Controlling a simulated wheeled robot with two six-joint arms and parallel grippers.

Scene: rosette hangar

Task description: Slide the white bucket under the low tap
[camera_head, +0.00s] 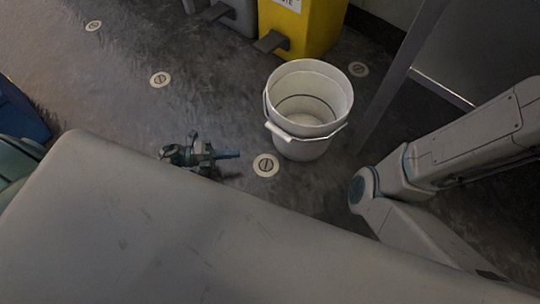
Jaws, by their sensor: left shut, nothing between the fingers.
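The white bucket (304,149) stands upright on the dark floor in the upper middle of the head view. It looks empty, and its handle hangs down around the front of its rim. My left gripper (236,154) is low, to the left of the bucket, with its shut fingers pointing right towards it. A gap shows in the picture between the fingertips and the bucket, and the fingers hold nothing. My right arm comes in from the right, but its gripper is hidden or out of frame. I cannot make out the low tap in this view.
A yellow pedal bin (300,30) stands just behind the bucket, with a grey bin (238,18) to its left. A slanted grey post (398,75) rises right of the bucket. Round floor discs (160,79) lie flush.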

